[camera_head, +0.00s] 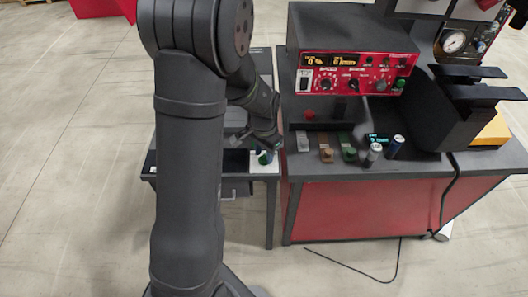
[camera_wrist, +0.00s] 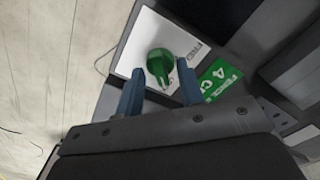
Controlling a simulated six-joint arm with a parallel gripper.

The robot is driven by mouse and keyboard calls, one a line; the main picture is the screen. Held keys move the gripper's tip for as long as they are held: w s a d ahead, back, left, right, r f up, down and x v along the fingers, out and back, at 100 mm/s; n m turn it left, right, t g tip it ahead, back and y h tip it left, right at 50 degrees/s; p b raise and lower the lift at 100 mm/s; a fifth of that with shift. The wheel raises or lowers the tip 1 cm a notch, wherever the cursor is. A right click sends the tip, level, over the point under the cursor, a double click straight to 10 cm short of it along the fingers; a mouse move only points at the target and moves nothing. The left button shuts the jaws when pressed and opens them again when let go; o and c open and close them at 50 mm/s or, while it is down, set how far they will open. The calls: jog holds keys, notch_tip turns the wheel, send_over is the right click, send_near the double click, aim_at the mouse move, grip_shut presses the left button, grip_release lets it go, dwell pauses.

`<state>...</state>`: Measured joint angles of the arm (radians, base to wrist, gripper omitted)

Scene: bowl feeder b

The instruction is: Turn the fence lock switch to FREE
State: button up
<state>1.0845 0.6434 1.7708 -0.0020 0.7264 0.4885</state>
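The fence lock switch is a green round knob (camera_wrist: 160,64) on a white plate (camera_wrist: 137,47) with printed lettering, partly readable as "FREE". In the wrist view the knob lies just beyond and between the fingertips of my gripper (camera_wrist: 158,80). The two blue-grey fingers are apart, with a gap on both sides of the knob, and hold nothing. In the head view the green knob (camera_head: 265,158) shows small on the side table, below my gripper (camera_head: 268,143). My arm hides much of that table. I cannot tell the knob's exact setting.
Right of the side table (camera_head: 270,205) stands a red-fronted bench (camera_head: 370,210) with a red control box (camera_head: 350,77), several small coloured parts and two cylinders. A black cable lies on the floor.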

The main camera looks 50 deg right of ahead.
grip_shut()
jog(key=shift+n, duration=0.4)
jog(key=n, duration=0.3)
jog(key=shift+n, duration=0.4)
jog(key=n, duration=1.3)
jog(key=shift+n, duration=0.3)
